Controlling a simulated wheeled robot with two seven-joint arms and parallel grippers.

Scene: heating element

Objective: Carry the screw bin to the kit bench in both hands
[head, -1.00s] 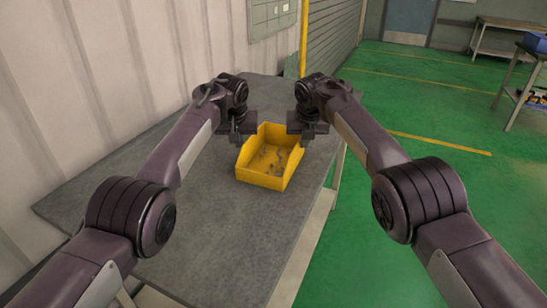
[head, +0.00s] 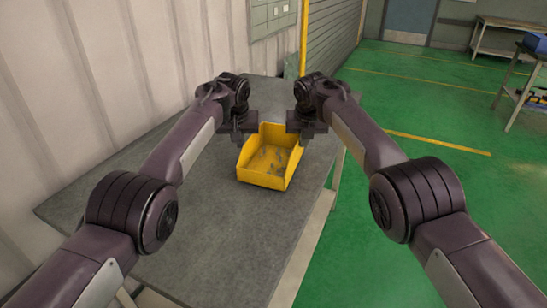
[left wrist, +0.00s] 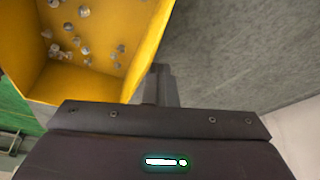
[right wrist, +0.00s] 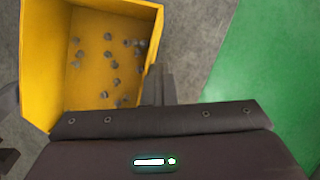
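The yellow screw bin (head: 268,160), open-topped with loose grey screws inside, is upright over the grey table (head: 215,225). I cannot tell whether its base touches the tabletop. My left gripper (head: 246,127) is at the bin's left wall near the back. My right gripper (head: 300,127) is at its right wall.
A workbench (head: 505,23) stands at the far right back, and another bench (head: 521,92) with blue containers is at the right edge. I cannot tell which is the kit bench. Green floor (head: 430,110) lies open to the right. A pale wall (head: 110,80) borders the left.

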